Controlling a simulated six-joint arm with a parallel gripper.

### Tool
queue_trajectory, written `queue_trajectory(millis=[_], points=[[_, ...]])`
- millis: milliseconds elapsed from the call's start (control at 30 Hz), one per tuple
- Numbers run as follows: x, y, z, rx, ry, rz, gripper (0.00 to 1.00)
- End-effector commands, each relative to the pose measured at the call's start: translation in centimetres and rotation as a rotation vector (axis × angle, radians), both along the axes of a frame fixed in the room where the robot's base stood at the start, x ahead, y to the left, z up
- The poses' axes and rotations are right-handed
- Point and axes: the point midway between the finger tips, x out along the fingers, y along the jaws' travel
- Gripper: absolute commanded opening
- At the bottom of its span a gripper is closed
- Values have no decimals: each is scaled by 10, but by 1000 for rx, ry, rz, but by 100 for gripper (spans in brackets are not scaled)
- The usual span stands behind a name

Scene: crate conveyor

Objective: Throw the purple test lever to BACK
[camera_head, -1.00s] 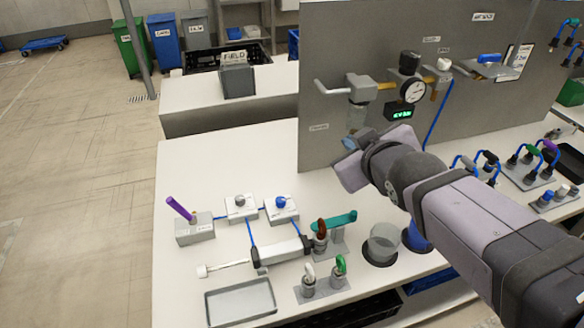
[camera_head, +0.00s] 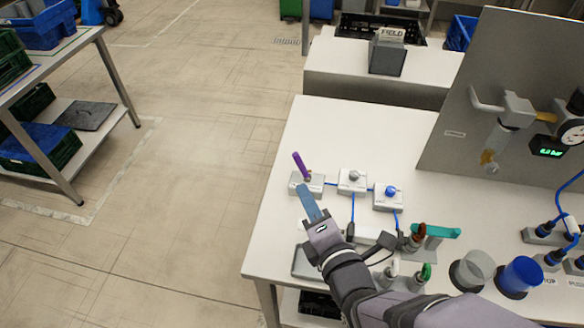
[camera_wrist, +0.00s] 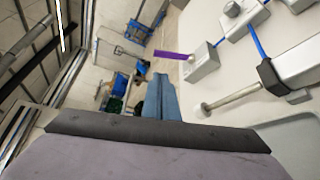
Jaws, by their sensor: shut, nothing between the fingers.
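The purple test lever (camera_head: 301,165) sticks up from a grey box (camera_head: 316,184) at the table's left edge and leans to the left in the head view. In the wrist view the lever (camera_wrist: 172,55) points left from its box (camera_wrist: 203,62). My gripper (camera_head: 306,190) has its blue fingers together and empty. In the head view its tips are close to the near left side of the lever's box. In the wrist view the fingers (camera_wrist: 160,80) end short of the lever, with a visible gap. I cannot tell whether the tips touch the box.
Two grey valve boxes, one with a grey knob (camera_head: 353,175) and one with a blue knob (camera_head: 391,191), stand right of the lever box. A cylinder (camera_wrist: 290,70) and a grey tray (camera_head: 304,262) lie nearer. Open floor is left of the table.

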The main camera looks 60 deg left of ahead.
Motion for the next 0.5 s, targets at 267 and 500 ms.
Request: queue_trajectory(millis=[267,500], points=[[1,4,-1,-1,-7,1,0],[8,26,-6,-3,-5,1,0]])
